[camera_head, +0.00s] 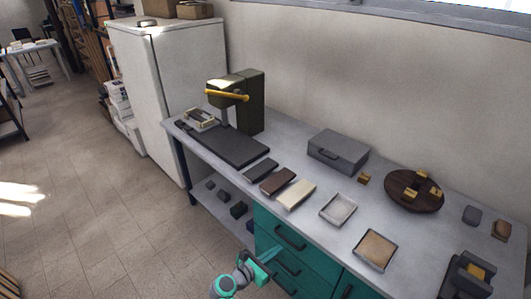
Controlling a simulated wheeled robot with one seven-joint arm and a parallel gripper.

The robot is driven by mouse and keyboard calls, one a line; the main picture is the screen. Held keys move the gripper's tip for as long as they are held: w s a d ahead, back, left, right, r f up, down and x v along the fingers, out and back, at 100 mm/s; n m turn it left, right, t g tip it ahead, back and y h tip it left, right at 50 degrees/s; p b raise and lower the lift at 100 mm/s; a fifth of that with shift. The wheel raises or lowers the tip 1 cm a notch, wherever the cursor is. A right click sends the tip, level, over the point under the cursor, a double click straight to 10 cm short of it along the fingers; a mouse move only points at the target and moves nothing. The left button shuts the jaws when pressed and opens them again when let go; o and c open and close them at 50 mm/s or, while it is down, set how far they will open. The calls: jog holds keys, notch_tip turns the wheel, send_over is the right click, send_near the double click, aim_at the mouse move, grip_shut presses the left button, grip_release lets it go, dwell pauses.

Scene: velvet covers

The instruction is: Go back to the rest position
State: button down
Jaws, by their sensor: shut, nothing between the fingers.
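My gripper (268,257) shows small at the bottom of the head view, in front of the teal drawers (299,251) and below the bench top. It looks shut and empty, and it seems apart from everything on the bench. The fingertips are too small to see in detail, and I cannot tell how near they are to the drawer front. My arm comes up from the bottom edge.
The grey bench (305,218) carries a dark press with a yellow handle (228,95), a grey case (338,152), several flat covers, trays and a round wooden board (414,191). A white cabinet (181,94) stands behind left. The tiled floor at left is clear.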

jog(key=s+a+f+m+y, duration=0.1)
jog(key=s+f+m+y, duration=0.25)
jog(key=s+f, duration=0.65)
jog(key=s+a+m+t+y, duration=0.1)
jog(key=s+a+m+y, duration=0.15)
jog(key=s, duration=0.45)
jog(key=s+a+m+y, duration=0.1)
jog(key=s+m+y, duration=0.15)
jog(key=s, duration=0.55)
jog(key=s+a+r+m+t+y, duration=0.25)
jog(key=s+r+m, duration=0.55)
jog(key=s, duration=0.4)
jog(key=s+r+m+t, duration=0.1)
jog(key=s+r+m, duration=0.3)
jog(key=r, duration=0.3)
jog(key=s+r+m+t, duration=0.1)
jog(key=s+r+m, duration=0.3)
jog(key=r+m, duration=0.2)
notch_tip(320, 180, up, 2)
jog(key=shift+r, duration=0.1)
jog(key=shift+d, duration=0.1)
